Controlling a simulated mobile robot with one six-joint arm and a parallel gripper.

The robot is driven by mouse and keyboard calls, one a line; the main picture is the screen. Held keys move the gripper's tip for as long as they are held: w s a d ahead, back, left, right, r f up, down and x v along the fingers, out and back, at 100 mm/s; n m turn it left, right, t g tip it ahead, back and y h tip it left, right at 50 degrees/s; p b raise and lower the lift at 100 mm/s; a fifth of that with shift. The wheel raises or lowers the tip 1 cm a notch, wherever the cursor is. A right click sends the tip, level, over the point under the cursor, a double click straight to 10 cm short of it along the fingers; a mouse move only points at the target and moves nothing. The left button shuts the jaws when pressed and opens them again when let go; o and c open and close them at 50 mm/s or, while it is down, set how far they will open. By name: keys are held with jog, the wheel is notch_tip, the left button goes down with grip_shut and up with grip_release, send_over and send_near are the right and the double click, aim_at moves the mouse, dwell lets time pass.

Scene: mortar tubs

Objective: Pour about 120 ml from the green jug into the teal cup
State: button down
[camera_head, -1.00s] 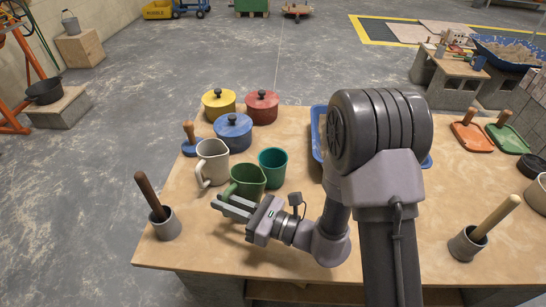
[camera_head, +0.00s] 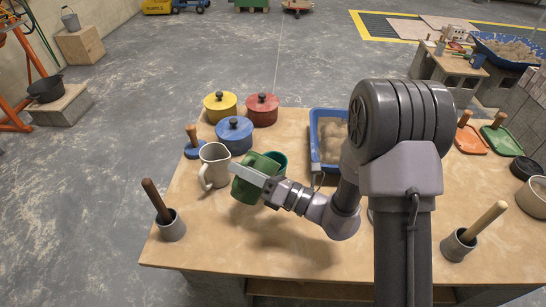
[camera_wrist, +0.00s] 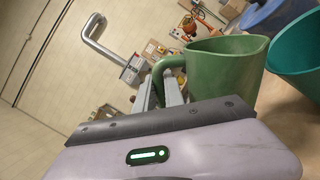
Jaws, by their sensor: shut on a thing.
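The green jug (camera_head: 247,190) is held above the table, tilted with its mouth toward the upper right in the head view. My gripper (camera_head: 250,174) is shut on the jug's handle; in the wrist view the handle (camera_wrist: 160,76) sits at the fingers. The teal cup (camera_head: 280,158) stands on the table just behind and right of the jug, partly hidden by it. The cup also shows in the wrist view (camera_wrist: 300,62), to the right of the jug (camera_wrist: 222,75). The contents of both are not visible, and no stream shows.
A cream jug (camera_head: 212,165) stands close left of the green jug. Blue (camera_head: 234,137), yellow (camera_head: 220,108) and red (camera_head: 262,110) lidded pots stand behind. A blue tray of sand (camera_head: 316,150) lies to the right. The table's front middle is clear.

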aim_at(246, 160)
jog(key=shift+w+d+r+m+t+p, duration=0.15)
jog(key=shift+w+r+m+p, duration=0.1)
jog(key=shift+r+m+p, duration=0.25)
jog(key=shift+w+d+r+m+t+p, duration=0.2)
jog(key=shift+r+m+p, duration=0.2)
jog(key=shift+r+m, duration=0.2)
jog(key=shift+w+d+r+m+p, duration=0.15)
jog(key=shift+w+r+m+p, duration=0.2)
jog(key=shift+m+p, duration=0.3)
jog(key=shift+w+d+m+t+p, duration=0.4)
jog(key=shift+w+m, duration=0.2)
jog(key=shift+m, duration=0.35)
jog(key=shift+w+d+r+m+p, duration=0.1)
jog(key=shift+w+d+m+p, duration=0.1)
jog(key=shift+w+m+p, duration=0.15)
jog(key=shift+w+d+r+m+p, duration=0.25)
jog(key=shift+w+m+p, duration=0.15)
jog(key=shift+p, duration=0.25)
jog(key=shift+s+f, duration=0.1)
